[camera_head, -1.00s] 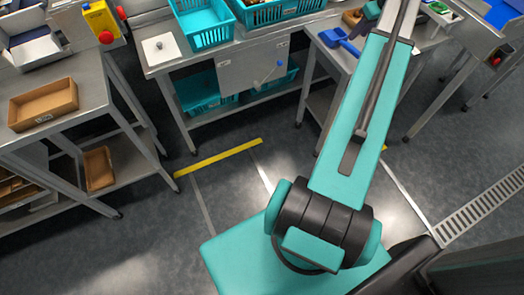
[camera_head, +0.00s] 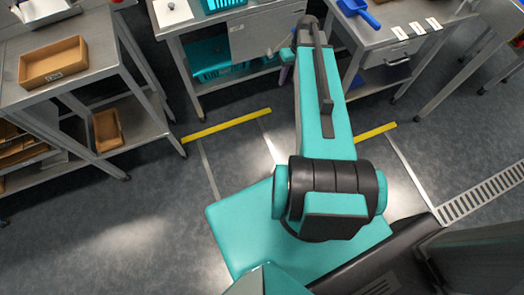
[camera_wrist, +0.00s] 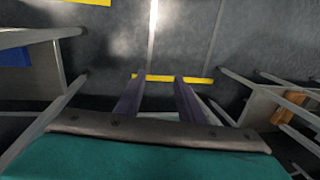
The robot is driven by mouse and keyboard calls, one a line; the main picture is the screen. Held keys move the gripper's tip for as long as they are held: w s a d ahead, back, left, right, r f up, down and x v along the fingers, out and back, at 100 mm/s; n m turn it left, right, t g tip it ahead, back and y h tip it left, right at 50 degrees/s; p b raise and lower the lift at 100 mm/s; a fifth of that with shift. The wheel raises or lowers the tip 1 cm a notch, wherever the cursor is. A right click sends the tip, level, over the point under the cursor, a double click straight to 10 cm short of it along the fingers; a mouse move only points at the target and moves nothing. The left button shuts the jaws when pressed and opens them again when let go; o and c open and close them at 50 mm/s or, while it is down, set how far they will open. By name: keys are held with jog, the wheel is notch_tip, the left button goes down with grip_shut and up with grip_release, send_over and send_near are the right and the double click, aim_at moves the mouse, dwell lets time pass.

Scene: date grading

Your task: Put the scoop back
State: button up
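A blue scoop (camera_head: 358,12) lies on the grey steel table at the upper right of the head view, with its handle pointing toward the lower right. My gripper (camera_wrist: 159,79) shows in the wrist view with its two dark purple fingers apart and only floor visible between them. In the head view my gripper is small and partly hidden by my arm, left of the scoop's table and apart from the scoop. The scoop cannot be made out for certain in the wrist view.
The scoop's table (camera_head: 372,38) carries several white labels (camera_head: 416,28) near its right side. Another steel bench (camera_head: 205,22) with teal crates stands at the top middle. A cardboard tray (camera_head: 53,63) sits on the left table. The floor with yellow lines (camera_head: 226,125) is clear.

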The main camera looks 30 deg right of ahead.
jog(key=s+a+f+g+h, duration=0.1)
jog(key=s+a+f+g, duration=0.1)
jog(key=s+a+f, duration=0.7)
jog(key=s+a+f+n+g+h, duration=0.1)
jog(key=s+a+f+g, duration=0.2)
jog(key=s+a+f, duration=0.6)
jog(key=s+a, duration=0.6)
jog(key=shift+s+f, duration=0.25)
jog(key=shift+s, duration=0.05)
